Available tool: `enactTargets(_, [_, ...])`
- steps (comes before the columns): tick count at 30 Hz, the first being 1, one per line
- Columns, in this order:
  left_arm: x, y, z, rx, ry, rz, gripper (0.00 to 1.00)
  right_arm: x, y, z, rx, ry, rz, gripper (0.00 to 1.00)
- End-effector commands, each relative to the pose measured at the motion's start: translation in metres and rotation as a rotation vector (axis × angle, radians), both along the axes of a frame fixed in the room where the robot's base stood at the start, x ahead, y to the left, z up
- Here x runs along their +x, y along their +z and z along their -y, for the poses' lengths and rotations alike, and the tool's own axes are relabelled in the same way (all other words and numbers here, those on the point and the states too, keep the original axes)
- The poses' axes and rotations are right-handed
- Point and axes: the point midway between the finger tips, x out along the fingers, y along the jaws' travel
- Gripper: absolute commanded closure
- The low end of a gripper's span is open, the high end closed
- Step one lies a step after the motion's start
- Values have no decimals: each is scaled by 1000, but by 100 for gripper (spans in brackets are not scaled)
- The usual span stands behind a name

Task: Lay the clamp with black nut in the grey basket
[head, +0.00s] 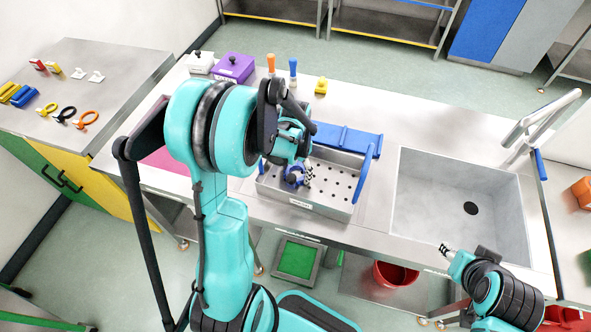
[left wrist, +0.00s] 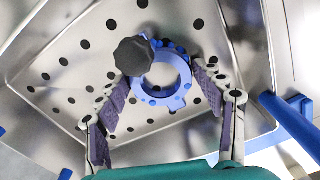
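The clamp with the black nut is a blue ring (left wrist: 181,73) with a black knob (left wrist: 133,56), seen in the left wrist view against the perforated floor of the grey basket (left wrist: 62,68). In the head view the basket (head: 325,209) stands on the counter left of the sink. My left gripper (head: 300,178) is down inside the basket. Its fingers (left wrist: 163,82) are spread on either side of the ring, with a gap visible on both sides. My right gripper (head: 445,250) is over the near edge of the sink, too small to tell its opening.
The basket has blue handles (head: 364,172), and a blue lid-like tray (head: 345,138) lies behind it. A purple box (head: 235,67) and small coloured items stand at the back. More clamps (head: 87,119) lie on the left table. The sink (head: 440,195) is empty.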

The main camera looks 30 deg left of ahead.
Motion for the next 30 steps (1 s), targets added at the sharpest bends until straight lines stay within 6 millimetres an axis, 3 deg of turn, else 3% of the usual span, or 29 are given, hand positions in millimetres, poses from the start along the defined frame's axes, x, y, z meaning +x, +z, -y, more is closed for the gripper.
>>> enactTargets(10, [0, 1, 0, 0, 0, 0, 18, 0, 2, 0, 0, 0, 0, 60])
enactTargets(14, [0, 11, 0, 0, 0, 0, 18, 0, 7, 0, 0, 0, 0, 60])
enactTargets(24, [0, 84, 0, 0, 0, 0, 18, 0, 27, 0, 0, 0, 0, 60])
enactTargets(30, [0, 115, 0, 0, 0, 0, 18, 0, 34, 0, 0, 0, 0, 60])
